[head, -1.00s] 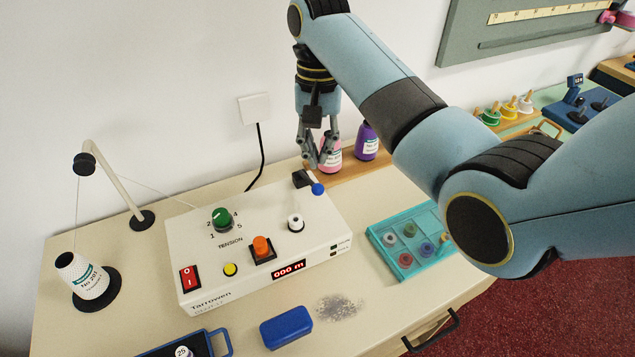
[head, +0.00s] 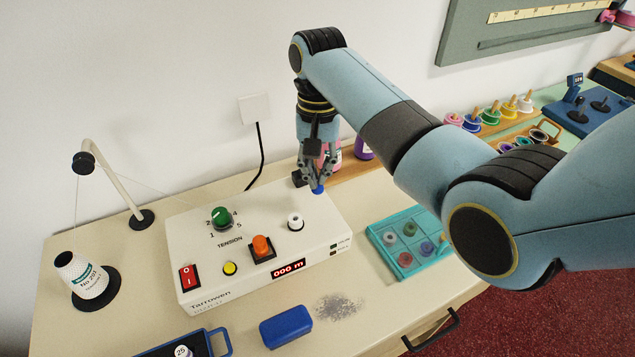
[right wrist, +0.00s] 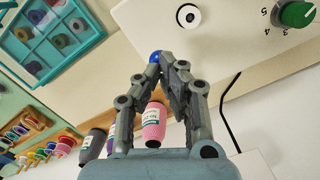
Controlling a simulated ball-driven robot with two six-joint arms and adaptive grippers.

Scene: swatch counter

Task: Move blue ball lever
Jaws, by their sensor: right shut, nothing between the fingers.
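The blue ball (head: 318,190) of the lever sits at the back right corner of the white Tarrowen box (head: 318,224). The dark lever base (head: 298,179) shows just left of my gripper. My right gripper (head: 320,182) points down at the ball, its fingertips at or very near it. In the right wrist view, the blue ball (right wrist: 155,57) shows beside the tips of the right gripper (right wrist: 161,61), which is shut with nothing held. Most of the lever arm is hidden by the fingers, and I cannot tell whether they touch the ball. My left gripper is not in view.
The box carries a green tension knob (head: 222,217), an orange button (head: 262,246), a white knob (head: 295,222) and a red switch (head: 190,277). A teal tray (head: 373,231) lies to the right.

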